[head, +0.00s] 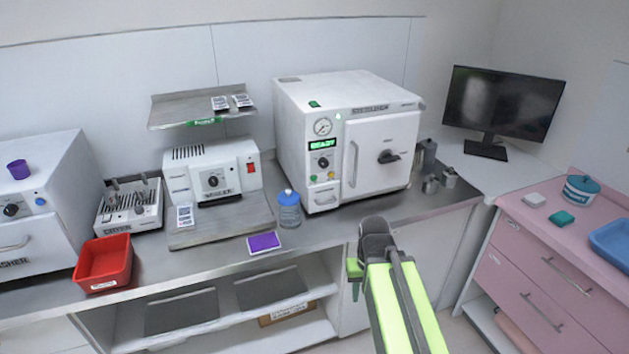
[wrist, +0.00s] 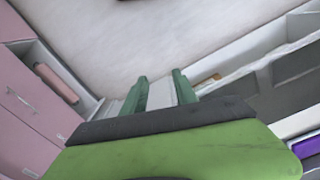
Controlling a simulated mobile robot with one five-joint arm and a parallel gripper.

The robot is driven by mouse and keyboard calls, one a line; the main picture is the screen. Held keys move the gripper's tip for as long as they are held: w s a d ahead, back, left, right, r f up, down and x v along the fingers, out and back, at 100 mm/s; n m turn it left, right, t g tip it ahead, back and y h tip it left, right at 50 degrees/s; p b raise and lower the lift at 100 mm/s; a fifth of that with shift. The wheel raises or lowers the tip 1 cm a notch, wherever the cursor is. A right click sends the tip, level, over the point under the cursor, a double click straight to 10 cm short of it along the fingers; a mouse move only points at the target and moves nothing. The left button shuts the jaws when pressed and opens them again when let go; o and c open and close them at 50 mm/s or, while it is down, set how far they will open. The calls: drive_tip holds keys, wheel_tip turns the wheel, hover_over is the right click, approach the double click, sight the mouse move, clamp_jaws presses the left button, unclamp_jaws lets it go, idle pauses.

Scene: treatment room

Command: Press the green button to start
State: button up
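A white sterilizer (head: 295,130) stands on the counter with its door shut. Its front panel has a gauge, a green display reading "READY", a knob and small buttons. The small green button (head: 313,178) is at the lower left of that panel, beside a yellowish one. My gripper (head: 355,288) hangs in front of the counter edge, below and to the right of the panel, apart from it. In the wrist view my gripper (wrist: 159,92) shows two green fingers with a gap between them, empty, above the floor. The green button is not in the wrist view.
A blue-capped bottle (head: 289,209) stands on the counter before the sterilizer's left side. A purple pad (head: 263,242) lies near the front edge. Metal cups (head: 430,184) stand to the right. A pink drawer cabinet (head: 545,265) is at the right.

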clamp_jaws()
idle(1.4)
